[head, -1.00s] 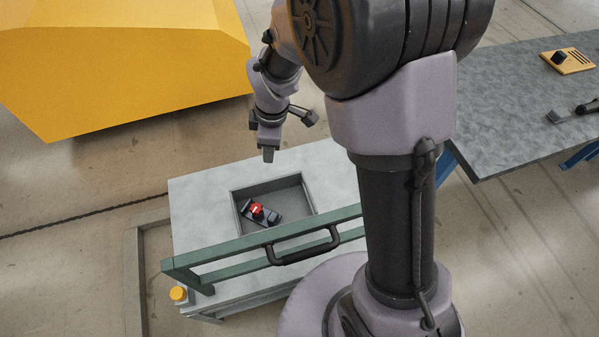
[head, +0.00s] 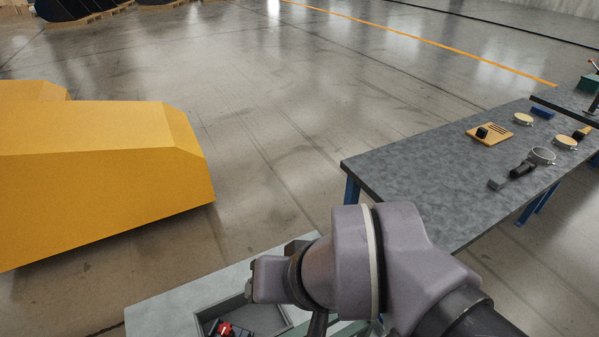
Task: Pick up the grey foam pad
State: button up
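A small grey block (head: 497,184), which looks like the grey foam pad, lies near the front edge of the grey workbench (head: 420,190) at right. It is beside a black cylindrical part (head: 522,169) with a grey ring (head: 542,156) behind it; I cannot tell whether block and cylinder touch. My arm's upper links fill the bottom middle, well left of and nearer than the block. My gripper's fingers do not show, hidden behind the links or below the frame.
A yellow plate with a black knob (head: 490,133), cream discs (head: 523,119) and a blue block (head: 543,112) lie on the bench. A cart tray (head: 210,312) holding a red-and-black part is at bottom. A yellow housing (head: 100,170) stands left. Open floor lies beyond.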

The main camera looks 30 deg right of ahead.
aim_at(497, 182)
jog(key=z, duration=2.25)
jog(key=i+l+u, duration=0.3)
jog(key=l, duration=0.35)
jog(key=i+l+u, duration=0.15)
jog(key=l, duration=0.25)
jog(key=i+l+u, duration=0.15)
jog(key=l, duration=0.2)
jog(key=i+l+u, duration=0.2)
jog(key=l, duration=0.2)
jog(key=l+u, duration=0.15)
jog(key=l, duration=0.25)
jog(key=i+l+u, duration=0.2)
jog(key=i, duration=0.25)
jog(key=i+u, duration=0.25)
jog(key=i, duration=0.2)
jog(key=i+l+u, duration=0.2)
jog(key=i, duration=0.2)
